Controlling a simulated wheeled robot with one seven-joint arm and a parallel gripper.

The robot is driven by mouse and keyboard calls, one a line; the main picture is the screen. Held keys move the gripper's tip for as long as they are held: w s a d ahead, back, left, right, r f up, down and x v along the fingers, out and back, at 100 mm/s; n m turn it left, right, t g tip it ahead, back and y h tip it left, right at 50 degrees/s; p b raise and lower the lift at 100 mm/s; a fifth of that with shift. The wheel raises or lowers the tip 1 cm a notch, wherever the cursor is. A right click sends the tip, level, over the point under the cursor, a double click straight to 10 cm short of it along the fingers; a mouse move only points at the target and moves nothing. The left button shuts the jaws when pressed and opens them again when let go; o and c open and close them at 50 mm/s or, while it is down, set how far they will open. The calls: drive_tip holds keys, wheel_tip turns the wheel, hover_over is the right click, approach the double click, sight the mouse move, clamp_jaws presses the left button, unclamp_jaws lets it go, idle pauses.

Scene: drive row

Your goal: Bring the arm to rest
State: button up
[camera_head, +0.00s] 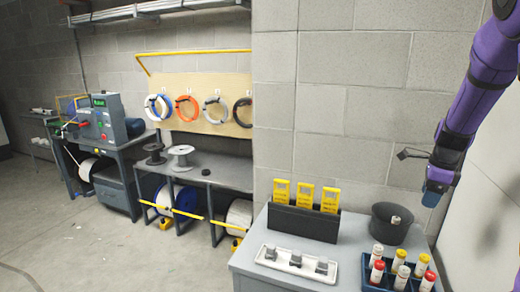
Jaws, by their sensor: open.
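My purple arm comes down from the upper right corner. My gripper (432,197) hangs at its lower end, pointing down, above the right part of the grey table (250,262). It is open, and I see nothing held in it. It shows small, close to the white wall panel on the right. In the picture it is just right of and above the dark round bin (380,228).
The table holds a dark rack with yellow tags (304,222), a white tray with grey parts (292,265) and a blue crate of capped bottles (392,284). A workbench with spools (208,170) stands further left. The floor (100,250) at left is clear.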

drive_tip(key=s+a+r+n+t, duration=0.2)
drive_tip(key=s+a+r+n, duration=0.9)
drive_tip(key=a+r+n, duration=0.25)
drive_tip(key=s+a+r+n+t, duration=0.1)
drive_tip(key=s+a+n, duration=0.3)
drive_tip(key=s+n, duration=0.2)
drive_tip(key=s+a+r+n+t, duration=0.1)
drive_tip(key=s+a+n, duration=0.3)
drive_tip(key=s+n, duration=0.2)
drive_tip(key=s, duration=0.2)
drive_tip(key=shift+s+r+h, duration=0.25)
drive_tip(key=shift+s+h, duration=0.05)
drive_tip(key=shift+s, duration=0.1)
